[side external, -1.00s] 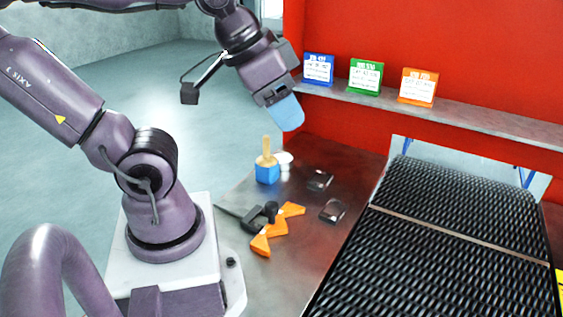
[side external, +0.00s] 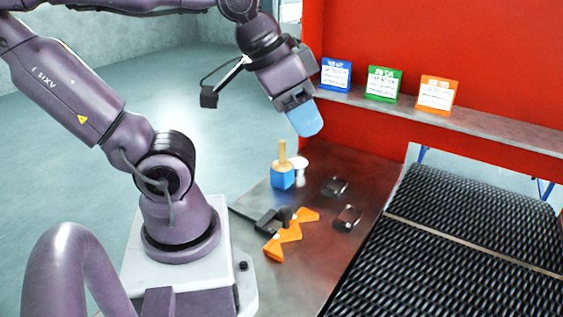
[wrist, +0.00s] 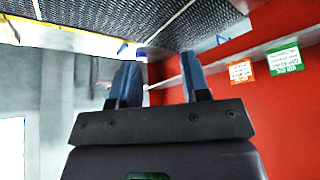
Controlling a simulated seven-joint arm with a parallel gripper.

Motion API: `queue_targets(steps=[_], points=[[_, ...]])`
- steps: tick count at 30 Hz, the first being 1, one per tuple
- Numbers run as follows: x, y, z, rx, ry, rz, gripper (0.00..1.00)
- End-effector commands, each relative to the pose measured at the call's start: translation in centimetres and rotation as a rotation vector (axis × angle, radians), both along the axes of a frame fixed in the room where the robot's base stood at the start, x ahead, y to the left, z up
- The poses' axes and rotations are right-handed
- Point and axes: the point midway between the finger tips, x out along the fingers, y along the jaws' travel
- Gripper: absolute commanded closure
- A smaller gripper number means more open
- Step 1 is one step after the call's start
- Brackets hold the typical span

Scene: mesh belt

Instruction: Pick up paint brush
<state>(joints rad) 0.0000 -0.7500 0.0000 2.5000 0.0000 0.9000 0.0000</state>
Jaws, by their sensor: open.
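The paint brush, with a tan handle (side external: 282,153) and a blue lower part (side external: 282,177), stands upright on the dark metal table in the side external view. My gripper (side external: 306,120) is above it and slightly to the right, clear of the table. In the wrist view, my gripper (wrist: 160,68) has its two blue fingers apart with nothing between them. The brush does not show in the wrist view.
A small white object (side external: 300,168) stands close behind the brush. Orange-and-black clamp (side external: 289,230) and two small dark items (side external: 336,187) (side external: 347,217) lie nearby. The mesh belt (side external: 470,235) is at right. Blue, green and orange cards (side external: 383,83) stand on a shelf (side external: 480,123).

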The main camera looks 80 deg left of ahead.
Motion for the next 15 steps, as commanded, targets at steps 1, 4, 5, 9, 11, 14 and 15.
queue_targets(steps=[1, 4, 5, 9, 11, 14, 15], points=[[0.0, 0.0, 0.0, 0.0, 0.0, 0.0, 0.55], [0.0, 0.0, 0.0, 0.0, 0.0, 0.0, 0.48], [0.0, 0.0, 0.0, 0.0, 0.0, 0.0, 0.48], [0.0, 0.0, 0.0, 0.0, 0.0, 0.0, 0.48], [0.0, 0.2, 0.0, 0.001, 0.0, 0.009, 0.48], [0.2, 1.4, -0.9, -0.002, 0.045, 0.072, 0.48], [0.4, 2.3, -1.5, -0.004, 0.081, 0.112, 0.48]])
